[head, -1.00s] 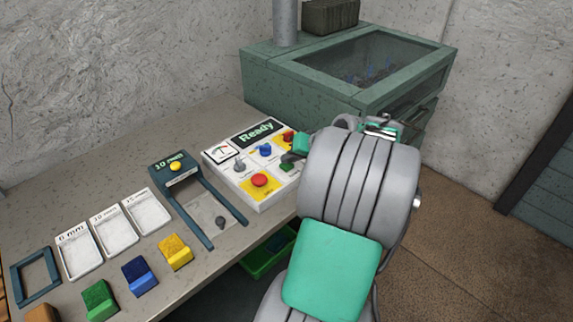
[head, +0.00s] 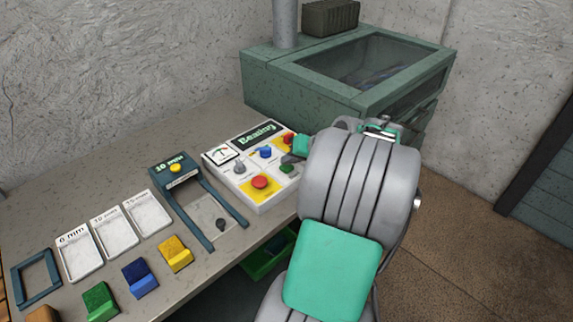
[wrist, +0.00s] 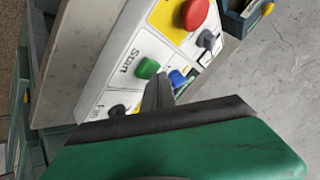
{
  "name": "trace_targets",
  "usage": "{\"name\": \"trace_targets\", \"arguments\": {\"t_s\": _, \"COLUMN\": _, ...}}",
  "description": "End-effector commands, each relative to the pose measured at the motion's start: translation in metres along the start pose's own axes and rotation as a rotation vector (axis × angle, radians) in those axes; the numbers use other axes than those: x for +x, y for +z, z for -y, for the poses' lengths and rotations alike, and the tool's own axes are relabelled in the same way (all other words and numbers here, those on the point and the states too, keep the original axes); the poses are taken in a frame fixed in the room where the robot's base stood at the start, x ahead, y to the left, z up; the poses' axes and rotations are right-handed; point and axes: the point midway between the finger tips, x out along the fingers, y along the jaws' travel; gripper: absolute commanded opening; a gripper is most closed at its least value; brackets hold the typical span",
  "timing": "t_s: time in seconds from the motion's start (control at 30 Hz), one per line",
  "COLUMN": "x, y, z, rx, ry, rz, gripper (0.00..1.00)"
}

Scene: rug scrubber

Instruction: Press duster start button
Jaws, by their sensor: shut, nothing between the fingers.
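The white control panel (head: 213,163) lies on the bench, and its display (head: 258,134) reads "Beating". The green start button (head: 288,168) is on its right side; in the wrist view the button (wrist: 147,68) sits beside the word "Start". My gripper (head: 290,158) is shut and empty. Its narrow dark tips (wrist: 160,85) are just beside the green button in the wrist view, apart from it in the picture; the exact height above the panel is hard to tell. The green duster machine (head: 275,80) stands behind, its glass window showing a blurred interior.
A large red button (head: 260,182), a blue knob (head: 265,152) and a grey knob (head: 240,168) share the panel. A teal frame with a yellow button (head: 175,168), white trays (head: 115,237) and coloured blocks (head: 140,278) stand left. A green bin (head: 262,262) is under the bench.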

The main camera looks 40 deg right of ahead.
Motion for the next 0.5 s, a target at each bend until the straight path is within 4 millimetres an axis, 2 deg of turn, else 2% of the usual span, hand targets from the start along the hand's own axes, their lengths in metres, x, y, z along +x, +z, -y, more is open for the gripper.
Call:
{"name": "trace_targets", "arguments": {"t_s": 0.1, "x": -0.0070, "y": -0.0052, "z": 0.0052, "rx": 0.000, "ry": 0.000, "rz": 0.000, "gripper": 0.00}}
{"name": "trace_targets", "arguments": {"t_s": 0.5, "x": -0.0092, "y": -0.0070, "z": 0.0067, "rx": -0.001, "ry": 0.000, "rz": -0.001, "gripper": 0.00}}
